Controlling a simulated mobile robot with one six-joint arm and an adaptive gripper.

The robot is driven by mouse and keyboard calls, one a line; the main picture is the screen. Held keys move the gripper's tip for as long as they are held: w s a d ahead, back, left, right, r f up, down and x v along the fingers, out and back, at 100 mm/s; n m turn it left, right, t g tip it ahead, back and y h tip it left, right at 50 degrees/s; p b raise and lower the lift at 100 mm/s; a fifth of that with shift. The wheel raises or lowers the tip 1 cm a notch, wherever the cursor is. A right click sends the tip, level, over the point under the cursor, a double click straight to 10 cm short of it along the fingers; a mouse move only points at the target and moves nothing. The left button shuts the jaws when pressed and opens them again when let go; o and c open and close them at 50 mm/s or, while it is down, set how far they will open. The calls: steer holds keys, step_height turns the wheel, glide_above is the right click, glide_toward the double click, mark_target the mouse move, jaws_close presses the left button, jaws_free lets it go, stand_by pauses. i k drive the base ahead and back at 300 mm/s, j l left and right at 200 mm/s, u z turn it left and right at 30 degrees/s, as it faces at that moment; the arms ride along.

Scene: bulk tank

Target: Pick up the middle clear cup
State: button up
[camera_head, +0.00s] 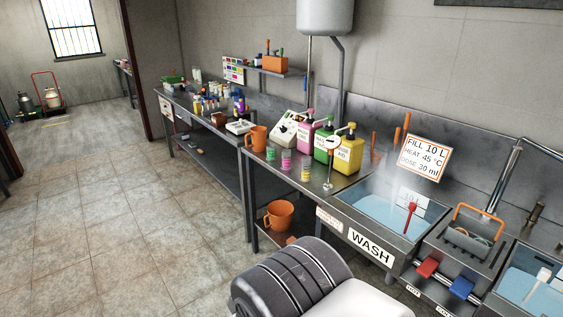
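Three small clear cups stand in a row on the steel counter (262,176), in front of the pump bottles. The middle clear cup (286,160) stands upright and shows a pinkish colour. The left clear cup (270,153) looks greenish, and the right clear cup (306,171) shows yellow and pink. The cups stand apart from one another. A dark and white part of my own arm fills the bottom middle, below and in front of the counter. My gripper is not in view.
An orange jug (258,139) stands left of the cups. Pink (305,138), green (324,142) and yellow (349,151) pump bottles stand close behind them. A wash sink (385,212) lies to the right. An orange bucket (280,214) sits on the lower shelf.

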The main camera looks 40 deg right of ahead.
mark_target(286, 153)
steer(key=z, duration=0.65)
steer(key=i+l+z, duration=0.1)
steer(key=i+z, duration=0.15)
steer(key=i, duration=0.3)
steer(key=i+z, duration=0.3)
steer(key=i, duration=0.2)
steer(key=i+z, duration=0.25)
steer(key=i, duration=0.3)
steer(key=i+j+z, duration=0.3)
steer(key=i, duration=0.2)
